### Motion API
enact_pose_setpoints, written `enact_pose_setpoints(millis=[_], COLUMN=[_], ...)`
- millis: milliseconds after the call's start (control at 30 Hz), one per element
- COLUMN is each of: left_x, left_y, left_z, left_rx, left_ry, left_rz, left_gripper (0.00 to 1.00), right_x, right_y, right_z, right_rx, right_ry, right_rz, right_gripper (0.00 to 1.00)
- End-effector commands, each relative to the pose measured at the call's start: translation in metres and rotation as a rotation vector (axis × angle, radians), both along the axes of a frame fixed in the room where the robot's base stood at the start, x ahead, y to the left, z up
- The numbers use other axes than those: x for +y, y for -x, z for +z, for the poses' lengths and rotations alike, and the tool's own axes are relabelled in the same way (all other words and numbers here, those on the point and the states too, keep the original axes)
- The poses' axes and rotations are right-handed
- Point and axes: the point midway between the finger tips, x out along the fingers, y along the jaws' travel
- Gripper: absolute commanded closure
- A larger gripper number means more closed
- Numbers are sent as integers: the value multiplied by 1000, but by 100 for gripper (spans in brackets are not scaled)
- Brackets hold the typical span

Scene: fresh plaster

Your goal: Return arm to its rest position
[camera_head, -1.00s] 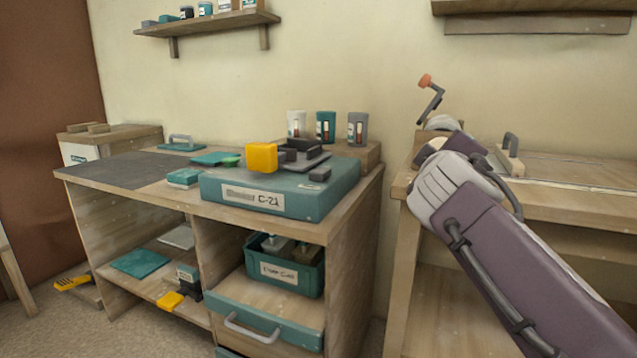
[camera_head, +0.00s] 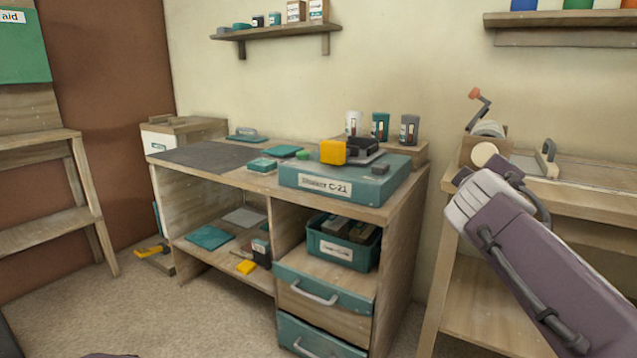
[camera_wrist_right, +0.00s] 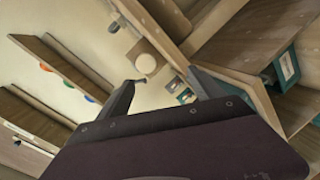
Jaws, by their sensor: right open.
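My right arm (camera_head: 530,250) comes in from the lower right in the head view, bent, with its pale joint in front of the right-hand bench. Its gripper is hidden in that view. In the right wrist view the right gripper (camera_wrist_right: 160,78) has its two fingers wide apart with nothing between them. It is tilted relative to the room. My left gripper is not in view.
A workbench (camera_head: 240,179) with a teal case (camera_head: 345,180) stands in the middle, with drawers (camera_head: 322,290) below. Another bench (camera_head: 590,190) with a cranked tool is close to my right arm. Wooden shelving (camera_head: 45,235) stands left. Open floor (camera_head: 150,310) lies front left.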

Motion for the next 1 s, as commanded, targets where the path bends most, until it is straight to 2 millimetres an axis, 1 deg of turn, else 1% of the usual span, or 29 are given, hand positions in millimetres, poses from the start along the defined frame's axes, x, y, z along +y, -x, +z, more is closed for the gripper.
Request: enact_pose_setpoints(millis=[33,67,167,200,267,300,367,400,467,500,567,600,733,800,833,867,900,967,1000], left_x=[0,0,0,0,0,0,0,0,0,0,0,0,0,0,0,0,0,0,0], left_y=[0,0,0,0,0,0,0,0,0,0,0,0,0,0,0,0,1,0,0], left_z=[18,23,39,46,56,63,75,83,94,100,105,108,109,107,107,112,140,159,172], left_rx=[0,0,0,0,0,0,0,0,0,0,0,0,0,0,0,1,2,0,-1], left_ry=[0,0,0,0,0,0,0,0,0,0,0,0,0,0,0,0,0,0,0], left_rz=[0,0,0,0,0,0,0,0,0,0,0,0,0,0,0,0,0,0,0], left_gripper=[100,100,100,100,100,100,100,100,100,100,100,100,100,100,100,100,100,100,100], right_x=[1,2,8,11,17,21,29,35,46,53,64,71,92,104,110,115,113,113,113], right_y=[-5,-7,-10,-9,-4,1,15,27,51,70,98,117,173,201,212,206,204,204,204], right_z=[-6,-17,-57,-75,-104,-125,-160,-184,-220,-242,-271,-288,-331,-349,-355,-349,-321,-302,-289], right_rx=[50,81,190,236,309,362,452,515,607,665,737,778,876,903,905,866,869,870,870], right_ry=[-20,-34,-100,-131,-185,-229,-305,-363,-457,-521,-611,-667,-834,-927,-978,-1026,-1015,-1012,-1011], right_rz=[1,3,8,8,7,3,-10,-25,-57,-84,-130,-164,-285,-360,-400,-417,-409,-407,-406], right_gripper=[24,24,24,24,24,24,24,24,24,24,24,24,24,24,24,24,24,24,24])
